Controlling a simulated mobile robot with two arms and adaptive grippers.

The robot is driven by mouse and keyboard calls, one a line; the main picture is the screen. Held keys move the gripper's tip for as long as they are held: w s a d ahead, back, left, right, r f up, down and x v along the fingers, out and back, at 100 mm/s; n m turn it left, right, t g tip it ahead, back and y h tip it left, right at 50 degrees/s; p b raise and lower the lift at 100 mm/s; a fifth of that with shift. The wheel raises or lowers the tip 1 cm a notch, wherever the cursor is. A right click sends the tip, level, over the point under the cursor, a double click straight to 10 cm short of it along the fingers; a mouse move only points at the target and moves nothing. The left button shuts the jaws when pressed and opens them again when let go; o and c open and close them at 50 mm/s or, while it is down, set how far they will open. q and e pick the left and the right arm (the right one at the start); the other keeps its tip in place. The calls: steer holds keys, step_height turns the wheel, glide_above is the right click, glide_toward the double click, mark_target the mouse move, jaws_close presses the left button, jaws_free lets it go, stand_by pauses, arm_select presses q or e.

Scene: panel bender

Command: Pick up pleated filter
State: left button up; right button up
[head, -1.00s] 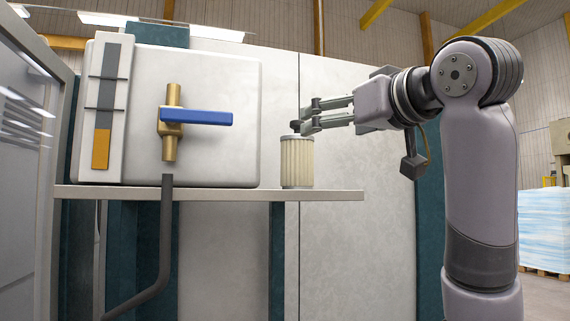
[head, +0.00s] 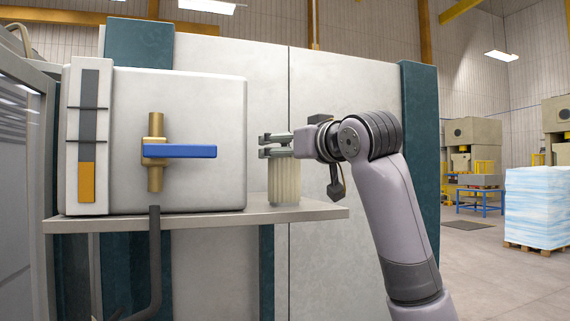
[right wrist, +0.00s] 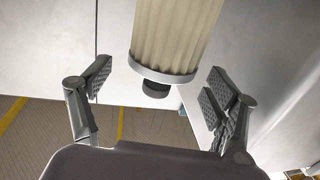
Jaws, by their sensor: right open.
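The pleated filter (head: 284,184), a cream ribbed cylinder, stands upright on the grey shelf (head: 230,217), right of the white box. My right gripper (head: 268,146) reaches in from the right at the filter's top, and its fingers hide that top in the head view. In the right wrist view the filter (right wrist: 172,35) shows its grey rim and a dark knob (right wrist: 154,89). The open fingers (right wrist: 155,88) stand apart on both sides of the knob end, with visible gaps. My left gripper is not in view.
The white box (head: 215,110) with a brass valve (head: 156,178) and blue handle (head: 190,151) stands on the shelf left of the filter. A pale panel wall (head: 340,85) rises behind. The shelf's right end is clear. A wrapped pallet load (head: 537,207) stands far right.

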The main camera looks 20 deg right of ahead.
steer(key=w, duration=0.2)
steer(key=shift+w+a+p, duration=0.3)
steer(key=shift+p, duration=0.1)
steer(key=shift+s+d, duration=0.1)
steer(key=shift+s, duration=0.05)
steer(key=shift+c, duration=0.3)
steer(key=shift+f, duration=0.1)
steer(key=c, duration=1.8)
